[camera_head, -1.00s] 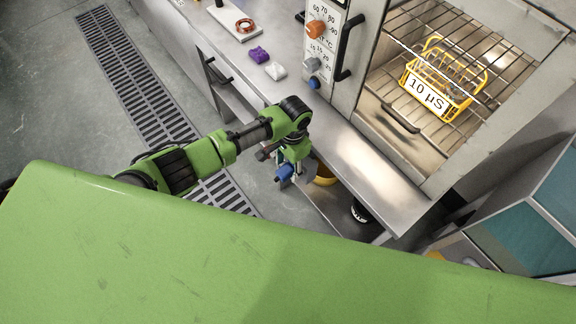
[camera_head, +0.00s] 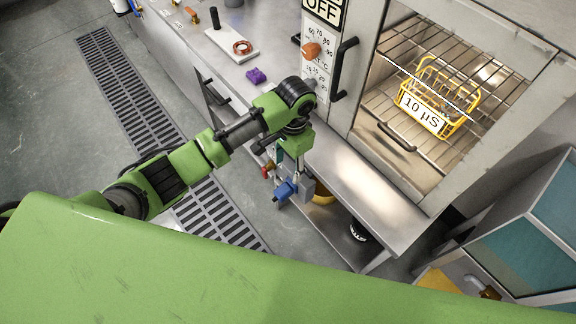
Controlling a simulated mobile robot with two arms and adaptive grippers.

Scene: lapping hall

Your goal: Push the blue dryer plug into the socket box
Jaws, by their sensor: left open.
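A blue plug (camera_head: 286,190) sits at a small grey box (camera_head: 304,187), which looks like the socket box, below the bench's front edge. I cannot tell how deep the plug is in it. My left arm reaches in from the left, and its wrist hangs over the bench front. My left gripper (camera_head: 292,162) is open and points down, just above the plug and box. Its fingertips are mostly hidden, and I cannot tell whether they touch the plug. My right gripper is not in view.
An oven (camera_head: 372,140) holds a yellow basket (camera_head: 437,97) labelled 10 µS. Its panel has an orange knob (camera_head: 311,50). A purple piece (camera_head: 256,76) and a white plate (camera_head: 231,42) lie on the bench. A yellow item (camera_head: 322,193) is below. A floor grate (camera_head: 140,110) runs left.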

